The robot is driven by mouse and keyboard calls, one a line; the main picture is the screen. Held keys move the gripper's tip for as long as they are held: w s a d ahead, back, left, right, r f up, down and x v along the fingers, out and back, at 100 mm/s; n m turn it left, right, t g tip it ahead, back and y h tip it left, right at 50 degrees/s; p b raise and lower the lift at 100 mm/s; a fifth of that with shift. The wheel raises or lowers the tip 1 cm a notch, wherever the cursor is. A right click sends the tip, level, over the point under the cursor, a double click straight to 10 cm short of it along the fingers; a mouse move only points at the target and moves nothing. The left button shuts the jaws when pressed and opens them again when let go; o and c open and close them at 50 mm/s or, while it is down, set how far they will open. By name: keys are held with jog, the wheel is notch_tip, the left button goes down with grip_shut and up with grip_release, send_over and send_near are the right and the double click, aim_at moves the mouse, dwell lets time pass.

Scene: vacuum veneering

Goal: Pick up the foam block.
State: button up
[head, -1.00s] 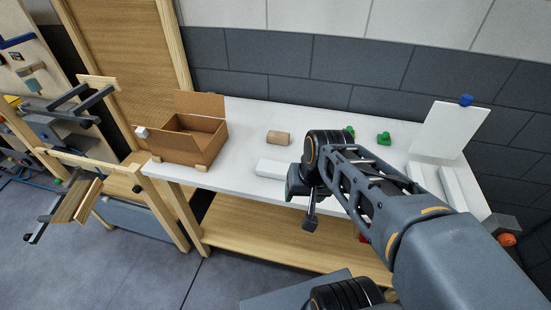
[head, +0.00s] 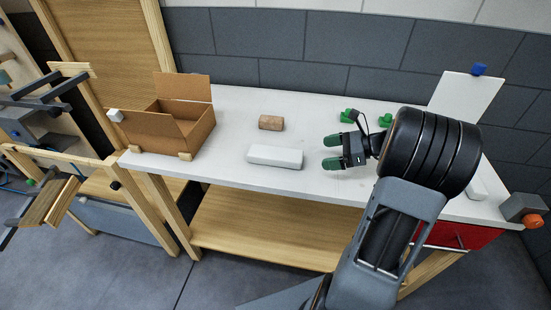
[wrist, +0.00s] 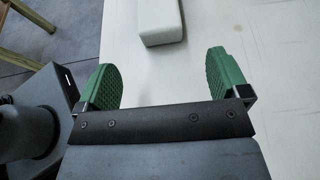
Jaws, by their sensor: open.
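The white foam block (head: 275,157) lies flat on the white worktop, near its front edge, in the head view. Its near end also shows at the top of the wrist view (wrist: 160,22). My gripper (head: 332,153) is to the right of the block, its green fingertips pointing left towards it. In the wrist view my gripper (wrist: 166,78) has its green fingers wide apart with nothing between them. The block is beyond the fingertips, roughly in line with the gap, and does not touch them.
A cork-coloured block (head: 271,122) lies behind the foam block. An open cardboard box (head: 180,125) stands at the left of the worktop (head: 225,170). Green pieces (head: 385,120) sit behind my gripper. A white panel (head: 463,98) with a blue piece (head: 479,69) stands at the right.

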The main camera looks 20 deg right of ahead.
aim_at(301, 156)
jog(key=shift+b+x, duration=0.35)
jog(key=shift+x, duration=4.2)
jog(key=shift+s+f, duration=0.1)
jog(key=shift+c, duration=0.2)
jog(key=c, duration=0.9)
jog(key=shift+c, duration=0.2)
